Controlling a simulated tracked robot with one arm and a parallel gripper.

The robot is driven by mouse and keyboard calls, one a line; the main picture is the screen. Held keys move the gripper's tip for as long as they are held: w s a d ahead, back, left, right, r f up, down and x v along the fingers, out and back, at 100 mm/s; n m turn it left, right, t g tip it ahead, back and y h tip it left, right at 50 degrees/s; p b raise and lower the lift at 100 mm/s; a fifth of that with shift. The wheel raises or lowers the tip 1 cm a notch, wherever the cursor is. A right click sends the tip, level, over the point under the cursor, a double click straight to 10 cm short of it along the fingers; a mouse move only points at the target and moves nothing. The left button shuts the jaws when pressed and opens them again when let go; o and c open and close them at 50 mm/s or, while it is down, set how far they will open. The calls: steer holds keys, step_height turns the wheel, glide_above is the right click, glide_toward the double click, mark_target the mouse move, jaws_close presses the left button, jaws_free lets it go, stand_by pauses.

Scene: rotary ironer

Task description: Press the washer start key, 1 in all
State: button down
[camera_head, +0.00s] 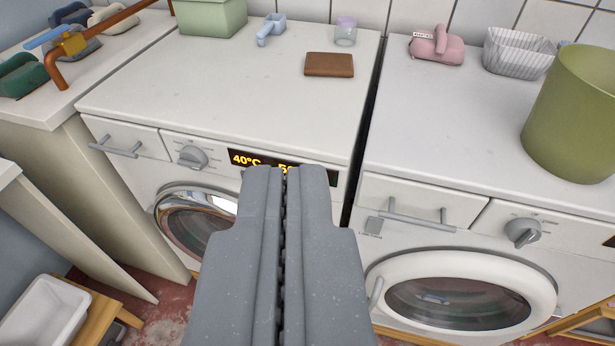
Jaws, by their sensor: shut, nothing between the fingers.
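The washer (225,100) stands left of centre, with a white top and a front panel. Its panel has a round knob (192,157) and a dark display (240,158) with lit yellow text starting "40°C". My gripper (285,172) is shut and empty, its tips in front of the display's middle and covering part of its text. I cannot tell whether the tips touch the panel. No start key can be made out; the panel below the display is largely behind my gripper. The washer's round door (195,222) shows left of the gripper.
A second machine (450,290) with a white-ringed door stands right, across a narrow gap. A brown block (329,64), blue scoop (271,28) and jar (345,32) lie on the washer.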

steer(key=w+d+f+n+t+h+p, duration=0.1)
steer(key=w+d+f+n+p, duration=0.2)
steer(key=w+f, duration=0.55)
steer(key=w+d+f+n+t, duration=0.15)
steer(key=w+f+n, duration=0.35)
steer(key=w, duration=0.6)
steer(key=a+f+n+g+y+p, duration=0.1)
steer(key=a+f+n+y, duration=0.1)
steer(key=f, duration=1)
steer(key=a+f+n+g+y+p, duration=0.1)
steer(key=f+n+y, duration=0.4)
steer(key=f, duration=0.7)
steer(key=shift+s+a+f+g+y+p, duration=0.15)
steer(key=shift+s+a+g+y+p, duration=0.25)
steer(key=shift+a+y+p, duration=0.45)
steer(key=shift+w+a, duration=0.1)
